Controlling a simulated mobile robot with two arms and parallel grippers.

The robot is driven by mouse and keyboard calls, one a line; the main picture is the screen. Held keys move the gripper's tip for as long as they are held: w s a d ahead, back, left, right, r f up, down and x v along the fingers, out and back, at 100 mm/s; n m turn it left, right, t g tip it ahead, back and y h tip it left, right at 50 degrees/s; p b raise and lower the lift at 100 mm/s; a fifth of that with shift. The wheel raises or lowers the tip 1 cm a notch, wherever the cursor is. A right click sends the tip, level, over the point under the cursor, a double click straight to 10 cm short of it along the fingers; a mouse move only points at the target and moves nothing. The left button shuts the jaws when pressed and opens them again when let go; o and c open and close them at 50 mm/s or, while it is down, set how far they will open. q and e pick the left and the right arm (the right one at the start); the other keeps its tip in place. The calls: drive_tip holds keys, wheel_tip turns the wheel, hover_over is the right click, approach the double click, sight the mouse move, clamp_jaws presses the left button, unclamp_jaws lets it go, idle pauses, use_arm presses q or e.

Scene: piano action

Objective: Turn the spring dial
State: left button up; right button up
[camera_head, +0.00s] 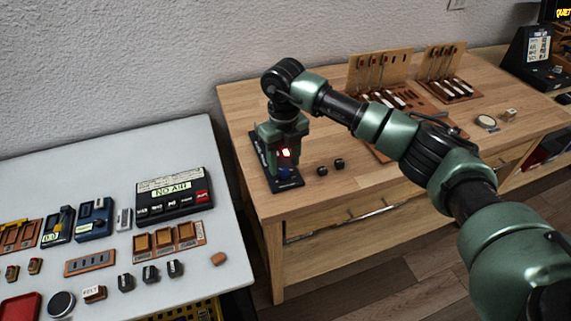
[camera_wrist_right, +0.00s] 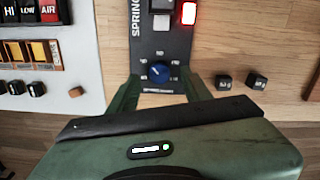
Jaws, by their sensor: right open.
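The spring dial (camera_wrist_right: 160,72) is a round blue knob with a pale pointer mark on a black panel (camera_wrist_right: 175,42) labelled SPRING. In the head view the dial (camera_head: 284,173) is low on the panel, just below my right gripper. My right gripper (camera_wrist_right: 162,84) is open and points down over the panel. In the wrist view its two green fingers reach up on either side of the dial, with gaps to the knob. I cannot tell how far above the panel the tips are. A lit red light (camera_wrist_right: 188,13) is above the dial. My left gripper is not in view.
Two small black blocks (camera_head: 330,167) lie right of the panel on the wooden table (camera_head: 235,110). Wooden boards with hammers and keys (camera_head: 375,75) stand behind. The white table (camera_head: 60,150) at left holds a NO AIR box (camera_head: 174,193) and several small parts.

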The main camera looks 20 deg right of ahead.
sight(284, 171)
drive_tip(key=shift+a+f, duration=0.1)
drive_tip(key=shift+f, duration=0.8)
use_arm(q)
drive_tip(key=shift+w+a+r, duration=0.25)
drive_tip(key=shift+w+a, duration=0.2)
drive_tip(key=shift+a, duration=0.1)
use_arm(e)
drive_tip(key=shift+f, duration=0.25)
drive_tip(key=shift+c, duration=0.3)
clamp_jaws()
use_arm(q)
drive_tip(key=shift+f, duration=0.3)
use_arm(e)
drive_tip(key=shift+m, duration=1.3)
drive_tip(key=shift+o, duration=0.3)
unclamp_jaws()
use_arm(q)
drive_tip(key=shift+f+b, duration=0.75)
drive_tip(key=shift+b, duration=0.15)
use_arm(e)
drive_tip(key=shift+r, duration=3.95)
